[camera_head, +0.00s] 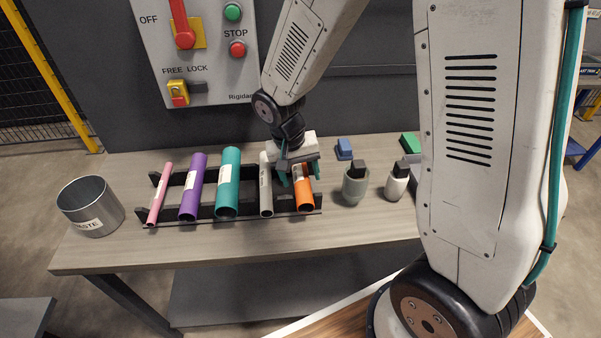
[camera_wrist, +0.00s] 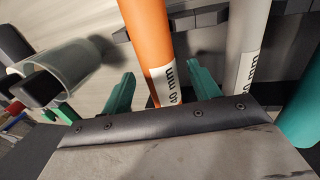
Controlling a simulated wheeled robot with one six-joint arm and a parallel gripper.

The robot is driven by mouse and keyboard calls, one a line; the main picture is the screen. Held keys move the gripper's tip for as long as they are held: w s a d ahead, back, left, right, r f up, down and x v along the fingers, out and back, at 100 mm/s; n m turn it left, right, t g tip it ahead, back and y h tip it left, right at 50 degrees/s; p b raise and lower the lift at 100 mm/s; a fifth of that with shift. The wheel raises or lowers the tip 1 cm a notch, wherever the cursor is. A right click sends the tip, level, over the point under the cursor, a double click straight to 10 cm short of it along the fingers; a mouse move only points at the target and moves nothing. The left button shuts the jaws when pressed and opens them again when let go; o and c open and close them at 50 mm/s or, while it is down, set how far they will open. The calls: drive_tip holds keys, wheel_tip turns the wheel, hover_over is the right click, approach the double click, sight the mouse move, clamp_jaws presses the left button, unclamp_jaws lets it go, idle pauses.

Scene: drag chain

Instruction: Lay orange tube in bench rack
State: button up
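The orange tube (camera_head: 304,196) lies in the right end of the dark bench rack (camera_head: 240,213), sloping toward the front like the other tubes. My gripper (camera_head: 300,174) is low over its upper part, with teal fingers on either side. In the wrist view, the orange tube (camera_wrist: 148,40) with its "40 mm" label runs between the fingers of my gripper (camera_wrist: 158,80). A gap shows between the left finger and the tube, so the gripper looks open. The rack (camera_wrist: 208,18) crosses under the tubes. The tube's upper end is hidden by my gripper.
Pink (camera_head: 158,196), purple (camera_head: 193,188), teal (camera_head: 228,183) and grey (camera_head: 265,189) tubes fill the rack to the left; the grey one is close by. Cups (camera_head: 354,189) stand to the right. A waste bin (camera_head: 92,206) stands at the left.

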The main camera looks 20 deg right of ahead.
drive_tip(key=shift+r, duration=0.1)
drive_tip(key=r, duration=0.2)
drive_tip(key=a+r, duration=0.1)
drive_tip(key=r, duration=0.4)
drive_tip(key=shift+w+a+r, duration=0.2)
drive_tip(key=shift+a, duration=0.05)
idle(0.4)
drive_tip(key=shift+s+n, duration=0.35)
drive_tip(key=shift+n, duration=0.05)
drive_tip(key=shift+s+d+n+g, duration=0.15)
drive_tip(key=shift+s+n+g, duration=0.35)
drive_tip(key=shift+s, duration=0.45)
drive_tip(key=s+d+r+n+t+y, duration=0.1)
drive_tip(key=s+d+r, duration=0.1)
drive_tip(key=s+r, duration=0.5)
drive_tip(key=s+d+r+t+y, duration=0.1)
drive_tip(key=s+d+r+t, duration=0.1)
drive_tip(key=s+r, duration=0.5)
drive_tip(key=s+d, duration=0.1)
drive_tip(key=s, duration=0.4)
drive_tip(key=shift+n, duration=0.4)
